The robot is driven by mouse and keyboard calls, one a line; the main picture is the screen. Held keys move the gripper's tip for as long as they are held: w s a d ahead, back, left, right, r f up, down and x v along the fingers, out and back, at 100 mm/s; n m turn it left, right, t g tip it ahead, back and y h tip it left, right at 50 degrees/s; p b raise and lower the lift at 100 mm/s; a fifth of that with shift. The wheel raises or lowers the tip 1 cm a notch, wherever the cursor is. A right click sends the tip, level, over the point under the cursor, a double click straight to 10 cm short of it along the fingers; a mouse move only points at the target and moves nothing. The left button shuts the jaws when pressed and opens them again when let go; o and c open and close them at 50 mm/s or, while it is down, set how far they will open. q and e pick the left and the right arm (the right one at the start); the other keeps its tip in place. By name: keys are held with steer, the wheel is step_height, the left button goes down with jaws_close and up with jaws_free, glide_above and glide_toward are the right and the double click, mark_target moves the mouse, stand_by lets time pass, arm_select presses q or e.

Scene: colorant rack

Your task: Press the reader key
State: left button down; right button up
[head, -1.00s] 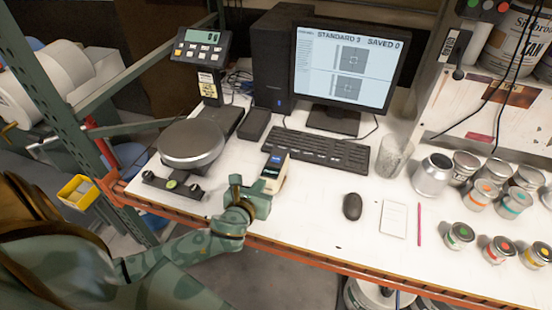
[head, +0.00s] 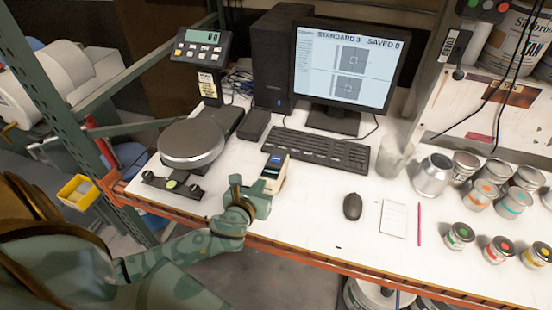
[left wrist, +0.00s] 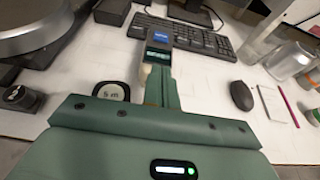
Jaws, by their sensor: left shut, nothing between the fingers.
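The reader (head: 277,170) is a small cream-coloured device with a dark top and a lit blue screen. It stands on the white bench near the front edge, in front of the keyboard. My left gripper (head: 262,188) is shut and empty at the reader's near end. In the left wrist view the closed fingers (left wrist: 161,86) point at the near face of the reader (left wrist: 158,54). They overlap its lower part, and I cannot tell whether they touch it. The key itself is hidden or too small to make out. My right gripper is not in view.
A round-plate scale (head: 192,143) stands to the left, with a black levelling bar before it. The keyboard (head: 318,148) lies behind the reader. A mouse (head: 352,206), a white card (head: 393,219) and a pink pen (head: 419,224) lie to the right, then several cans. The monitor shows "STANDARD 3" and "SAVED 0".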

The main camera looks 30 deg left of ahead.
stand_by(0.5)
